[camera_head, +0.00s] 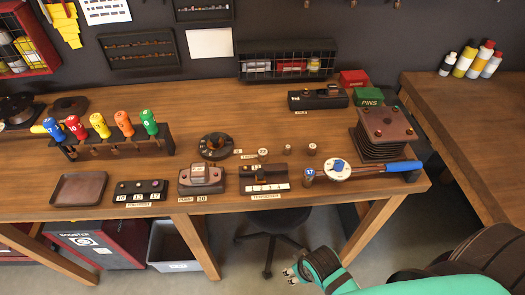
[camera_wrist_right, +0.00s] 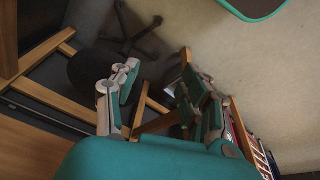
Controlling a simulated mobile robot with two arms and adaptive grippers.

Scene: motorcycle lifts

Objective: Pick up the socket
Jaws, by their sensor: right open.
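Several small dark cylindrical sockets stand on the wooden workbench (camera_head: 225,160). One socket with a blue-and-white 17 label (camera_head: 308,176) stands near the front edge. Another socket with a pale top (camera_head: 262,154) stands behind the small rack, and a small socket (camera_head: 312,149) stands to its right. Which one the task means cannot be told. My right gripper (camera_head: 297,270) is low in front of the bench, below and apart from the sockets. In the right wrist view my right gripper (camera_wrist_right: 160,88) is open and empty, facing the floor and a stool. My left gripper is not in view.
A stacked dark block (camera_head: 384,132), a screwdriver rack (camera_head: 118,147) and a tray (camera_head: 79,188) also stand on the bench. A stool (camera_head: 272,225) is under it.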

